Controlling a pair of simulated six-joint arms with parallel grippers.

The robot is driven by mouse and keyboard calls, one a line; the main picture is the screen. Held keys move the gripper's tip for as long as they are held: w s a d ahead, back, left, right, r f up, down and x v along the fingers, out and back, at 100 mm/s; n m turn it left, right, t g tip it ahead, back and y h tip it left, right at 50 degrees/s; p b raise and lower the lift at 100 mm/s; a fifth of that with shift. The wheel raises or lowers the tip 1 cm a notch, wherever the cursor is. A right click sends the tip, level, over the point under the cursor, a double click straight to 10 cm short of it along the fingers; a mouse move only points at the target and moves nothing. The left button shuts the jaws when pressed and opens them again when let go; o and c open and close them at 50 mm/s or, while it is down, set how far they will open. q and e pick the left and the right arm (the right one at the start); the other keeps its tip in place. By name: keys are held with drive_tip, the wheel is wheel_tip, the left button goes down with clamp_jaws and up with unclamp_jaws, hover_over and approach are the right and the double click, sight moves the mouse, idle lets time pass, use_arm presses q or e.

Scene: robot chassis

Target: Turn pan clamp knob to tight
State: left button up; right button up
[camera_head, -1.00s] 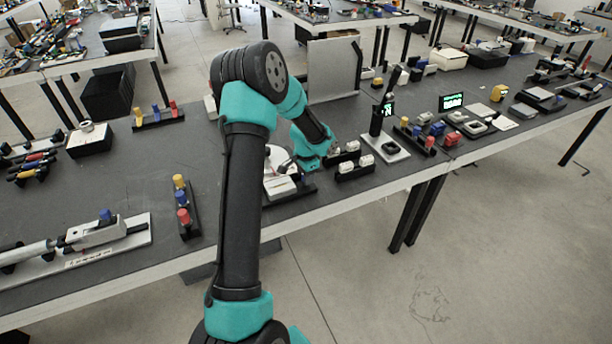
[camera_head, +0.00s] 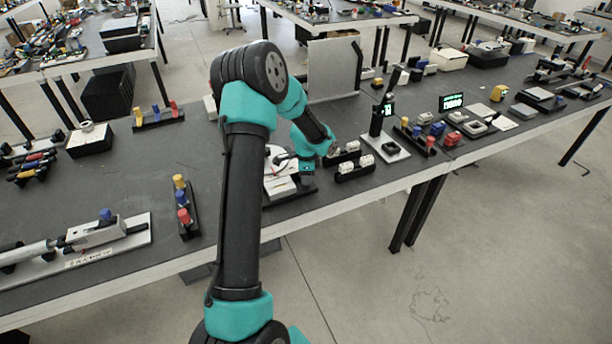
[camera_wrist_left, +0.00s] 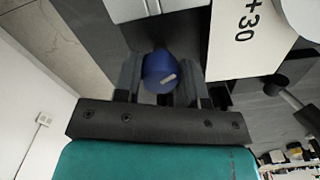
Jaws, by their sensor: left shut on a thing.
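In the left wrist view a blue knob (camera_wrist_left: 161,70) with a short pale mark on its face sits between the two dark fingers of my left gripper (camera_wrist_left: 160,78). The gripper is shut on it. Beside it is a white panel (camera_wrist_left: 248,40) printed "+30". In the head view my left gripper (camera_head: 306,178) is down at the white device (camera_head: 278,187) near the table's front edge. My arm hides part of this device, and the held knob cannot be made out there.
Small white blocks on black stands (camera_head: 354,167) stand just right of the gripper. A rack of coloured pegs (camera_head: 184,205) is to the left. Another white fixture with a blue knob (camera_head: 105,214) lies far left. Bare grey table surrounds the rack.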

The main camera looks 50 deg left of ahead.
use_arm(q)
drive_tip(key=o, duration=0.9)
drive_tip(key=shift+r, duration=0.1)
wheel_tip(320, 180, up, 17)
drive_tip(key=shift+r, duration=0.15)
idle(0.5)
